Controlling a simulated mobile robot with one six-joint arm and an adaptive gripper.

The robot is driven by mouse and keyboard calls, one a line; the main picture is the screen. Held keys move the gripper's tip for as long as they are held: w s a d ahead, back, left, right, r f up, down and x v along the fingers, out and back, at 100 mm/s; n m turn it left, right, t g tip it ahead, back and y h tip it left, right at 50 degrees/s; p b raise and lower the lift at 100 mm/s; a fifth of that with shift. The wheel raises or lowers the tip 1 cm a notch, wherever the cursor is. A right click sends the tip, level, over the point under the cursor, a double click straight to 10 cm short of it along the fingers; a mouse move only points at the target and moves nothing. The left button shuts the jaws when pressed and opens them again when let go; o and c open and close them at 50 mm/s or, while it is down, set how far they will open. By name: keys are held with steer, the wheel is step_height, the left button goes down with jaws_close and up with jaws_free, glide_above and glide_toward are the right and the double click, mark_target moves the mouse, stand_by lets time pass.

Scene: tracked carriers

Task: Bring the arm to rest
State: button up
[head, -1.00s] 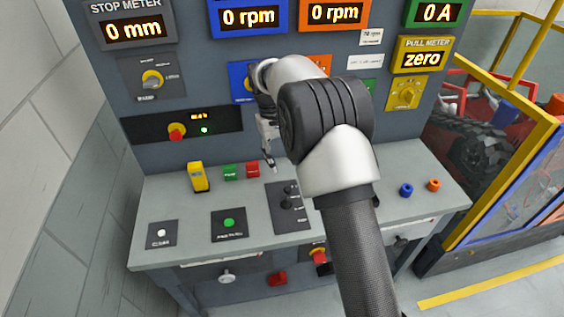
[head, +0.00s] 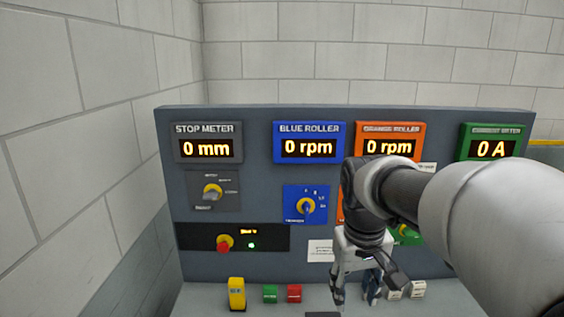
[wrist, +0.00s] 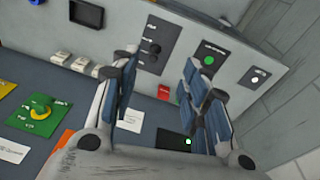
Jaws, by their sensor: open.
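My gripper (head: 356,290) hangs in front of the control panel (head: 270,185), fingers pointing down over the desk's back part. Its jaws are open with nothing between them. My arm comes in from the right and hides part of the orange roller area. In the wrist view my gripper (wrist: 160,68) shows two spread blue-padded fingers, with the grey desk (wrist: 225,85) beyond them. I cannot tell the exact height of the fingertips over the desk.
Displays for the stop meter (head: 208,148), blue roller (head: 309,148) and orange roller (head: 388,147) read zero. A yellow block (head: 237,294), a green button (head: 270,293) and a red button (head: 294,293) stand on the desk. A red knob (head: 224,243) sticks out of the panel.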

steer(key=s+f+m+t, duration=0.1)
steer(key=s+f+t, duration=0.1)
steer(key=s, duration=1.8)
steer(key=shift+s+d+f+t+y, duration=0.2)
steer(key=shift+s+t+y, duration=0.1)
steer(key=shift+t, duration=0.1)
steer(key=shift+c, duration=0.2)
